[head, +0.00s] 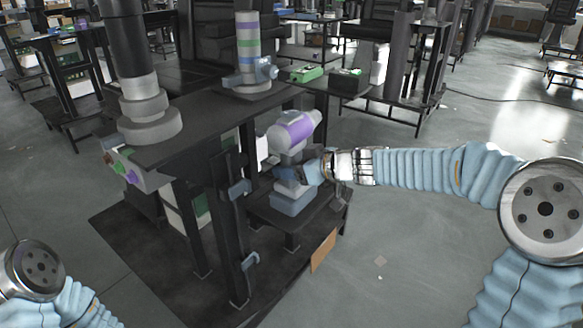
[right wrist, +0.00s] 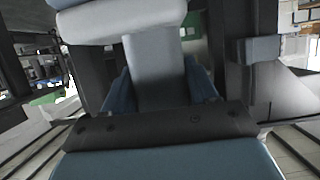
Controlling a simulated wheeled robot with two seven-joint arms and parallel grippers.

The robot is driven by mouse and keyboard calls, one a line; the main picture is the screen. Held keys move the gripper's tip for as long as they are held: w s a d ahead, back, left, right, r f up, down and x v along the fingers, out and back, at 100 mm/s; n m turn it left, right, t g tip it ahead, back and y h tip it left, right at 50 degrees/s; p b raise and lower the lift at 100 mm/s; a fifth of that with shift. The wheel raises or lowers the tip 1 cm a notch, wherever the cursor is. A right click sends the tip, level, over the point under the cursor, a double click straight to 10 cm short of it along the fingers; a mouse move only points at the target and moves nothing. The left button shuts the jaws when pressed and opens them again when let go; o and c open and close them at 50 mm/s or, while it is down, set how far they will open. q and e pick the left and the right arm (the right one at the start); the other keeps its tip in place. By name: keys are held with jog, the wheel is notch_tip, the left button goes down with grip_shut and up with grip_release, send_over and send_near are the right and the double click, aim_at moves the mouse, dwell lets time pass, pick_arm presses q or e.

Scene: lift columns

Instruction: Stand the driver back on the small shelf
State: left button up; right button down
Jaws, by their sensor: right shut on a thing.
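The driver (head: 295,131) has a purple and grey body, a grey handle and a blue-grey foot. It is upright, with its foot over the small dark shelf (head: 300,222) low on the near side of the dark stand. I cannot tell whether the foot touches the shelf. My right gripper (head: 308,172) comes in from the right and is shut around the handle. In the right wrist view the grey handle (right wrist: 155,70) stands between the blue fingers, under the pale body. My left gripper is out of view; only part of my left arm shows lower left.
A dark table top (head: 205,122) lies behind the shelf, with a striped column (head: 248,45) and a grey column (head: 145,105) on it. A dark post (head: 232,220) with blue-grey brackets stands left of the shelf. The floor to the right is mostly clear.

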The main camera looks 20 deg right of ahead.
jog(key=shift+c, duration=1.6)
grip_release()
jog(key=shift+s+d+r, duration=0.1)
jog(key=shift+s+r, duration=0.05)
jog(key=shift+r, duration=0.05)
jog(key=p+v, duration=0.3)
jog(key=v, duration=0.8)
jog(key=shift+s+d, duration=0.15)
jog(key=shift+s, duration=0.1)
jog(key=shift+r, duration=0.1)
